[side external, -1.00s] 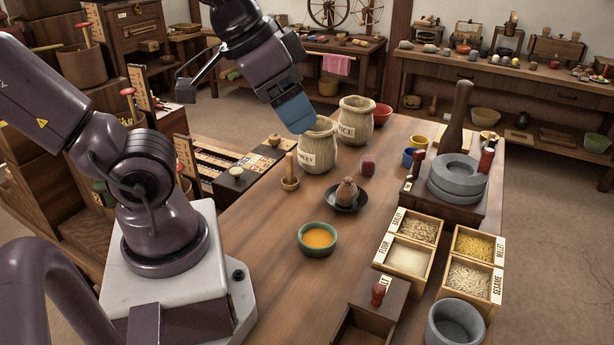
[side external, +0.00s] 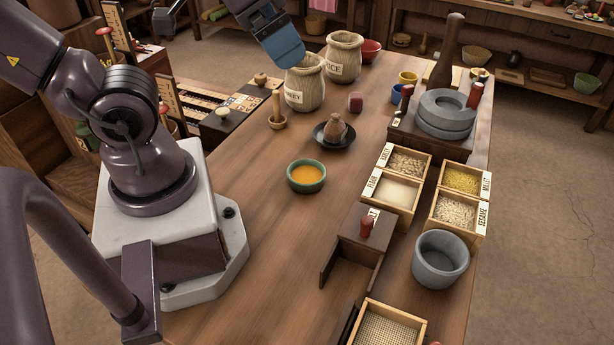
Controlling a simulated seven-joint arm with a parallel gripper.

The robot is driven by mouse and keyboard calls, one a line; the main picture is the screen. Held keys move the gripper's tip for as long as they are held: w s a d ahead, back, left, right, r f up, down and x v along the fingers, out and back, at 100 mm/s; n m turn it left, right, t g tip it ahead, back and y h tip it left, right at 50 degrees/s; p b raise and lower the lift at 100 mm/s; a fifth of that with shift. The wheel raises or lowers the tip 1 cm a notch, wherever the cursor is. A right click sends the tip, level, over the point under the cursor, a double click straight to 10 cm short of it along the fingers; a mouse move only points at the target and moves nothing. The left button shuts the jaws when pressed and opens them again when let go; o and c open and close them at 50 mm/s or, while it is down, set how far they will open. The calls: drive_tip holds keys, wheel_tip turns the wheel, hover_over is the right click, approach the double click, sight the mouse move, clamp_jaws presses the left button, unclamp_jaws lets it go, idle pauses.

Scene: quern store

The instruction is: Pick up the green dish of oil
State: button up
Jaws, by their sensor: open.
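The green dish of oil (side external: 306,177) stands upright on the wooden table, a small round green bowl with orange-yellow oil in it. Nothing touches it. My gripper (side external: 284,58) is a blue block shape at the top of the side view, above and behind the dish, over the barley jar. It is open, and I see nothing held in it. Its fingers are seen from the side, so the gap between them does not show clearly.
A dark saucer (side external: 334,134) with a brown lump sits just behind the dish. A small mortar with pestle (side external: 277,120) and the barley jar (side external: 305,88) stand further back. Grain boxes (side external: 392,190) and an open wooden drawer box (side external: 352,262) lie to the right. Bare table lies in front.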

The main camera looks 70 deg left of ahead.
wheel_tip(320, 180, down, 17)
drive_tip(key=w+m+g+y, duration=0.2)
drive_tip(key=m+g+y, duration=0.3)
drive_tip(key=m+g, duration=0.3)
drive_tip(key=w+a+f+m+t+y, duration=0.1)
drive_tip(key=a+f+m+y, duration=0.1)
drive_tip(key=f+m, duration=0.1)
drive_tip(key=w+a+f+m+y, duration=0.2)
drive_tip(key=f+m+y, duration=0.1)
drive_tip(key=w+a+f+m+t+y, duration=0.1)
drive_tip(key=a+f+m+y, duration=0.1)
drive_tip(key=f+m+y, duration=0.1)
drive_tip(key=shift+w+f+t, duration=0.15)
drive_tip(key=shift+w+t, duration=0.15)
drive_tip(key=shift+w+m+t, duration=0.3)
drive_tip(key=shift+m, duration=0.1)
approach(302, 166)
drive_tip(key=shift+a+r+y, duration=0.15)
drive_tip(key=shift+a, duration=0.35)
drive_tip(key=shift+a+r+y, duration=0.15)
drive_tip(key=shift+a, duration=0.4)
drive_tip(key=f, duration=0.1)
drive_tip(key=a+f, duration=0.1)
drive_tip(key=shift+w+a+f, duration=0.1)
drive_tip(key=shift+a+f, duration=0.5)
drive_tip(key=shift+a, duration=0.3)
drive_tip(key=c, duration=0.8)
